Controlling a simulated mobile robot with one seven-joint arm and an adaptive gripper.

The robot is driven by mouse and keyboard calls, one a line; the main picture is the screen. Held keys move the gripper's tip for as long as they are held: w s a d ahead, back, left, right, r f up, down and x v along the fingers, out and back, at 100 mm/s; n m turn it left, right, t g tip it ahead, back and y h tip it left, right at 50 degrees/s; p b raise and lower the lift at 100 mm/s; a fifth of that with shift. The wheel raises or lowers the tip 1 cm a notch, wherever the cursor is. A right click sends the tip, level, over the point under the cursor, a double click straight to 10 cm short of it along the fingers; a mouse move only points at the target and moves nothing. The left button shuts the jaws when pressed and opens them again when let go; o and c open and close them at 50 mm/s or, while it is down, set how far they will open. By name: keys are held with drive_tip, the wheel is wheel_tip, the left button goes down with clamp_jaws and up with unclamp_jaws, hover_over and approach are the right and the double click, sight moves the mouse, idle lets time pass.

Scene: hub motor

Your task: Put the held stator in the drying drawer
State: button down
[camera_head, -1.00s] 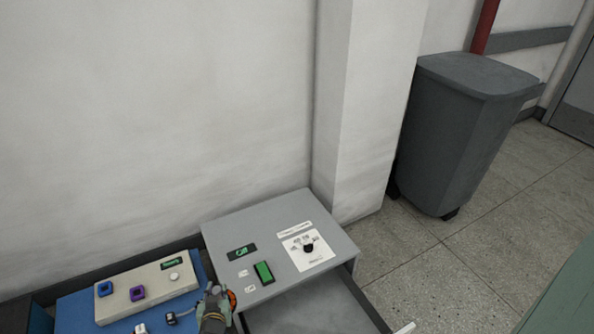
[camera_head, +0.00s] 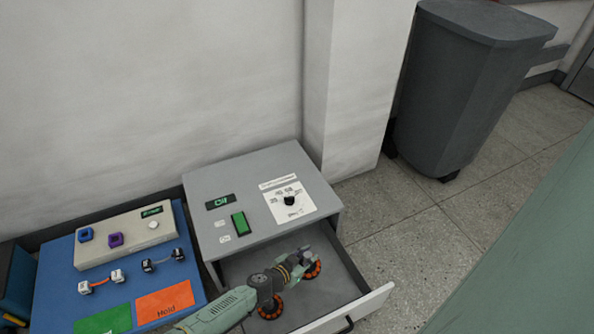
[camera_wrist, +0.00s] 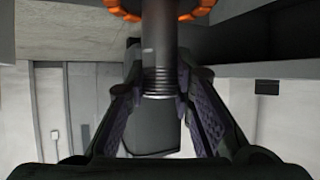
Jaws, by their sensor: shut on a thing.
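The held stator (camera_head: 313,270) shows as a dark disc with an orange toothed ring at the end of my gripper (camera_head: 297,264). In the wrist view my gripper (camera_wrist: 160,88) is shut around the stator's grey shaft (camera_wrist: 159,45), with the orange ring at the top edge. The drying drawer (camera_head: 362,312) stands pulled open at the front of the grey drying unit (camera_head: 250,180). My gripper and the held stator are over the open drawer. Another orange-ringed stator (camera_head: 270,307) appears in the drawer, partly hidden by my arm. The height above the drawer floor is hard to tell.
Left of the unit is a blue mat (camera_head: 55,285) with a beige control box (camera_head: 125,234), small connectors, a green pad (camera_head: 103,321) and an orange Hold pad (camera_head: 165,303). A wall pillar (camera_head: 350,90) rises behind. A grey bin (camera_head: 460,90) stands at the right.

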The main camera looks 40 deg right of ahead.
drive_tip(key=f, duration=0.1)
drive_tip(key=f+b, duration=0.1)
drive_tip(key=f, duration=0.1)
drive_tip(key=shift+s+d, duration=0.3)
drive_tip(key=shift+d, duration=0.1)
wheel_tip(320, 180, down, 10)
drive_tip(key=b, duration=0.4)
drive_tip(key=shift+f, duration=0.1)
drive_tip(key=shift+s, duration=0.1)
drive_tip(key=shift+f+b, duration=0.2)
drive_tip(key=shift+b, duration=0.1)
drive_tip(key=c, duration=1.4)
unclamp_jaws()
drive_tip(key=shift+r, duration=0.25)
drive_tip(key=p+v, duration=0.3)
drive_tip(key=v, duration=0.9)
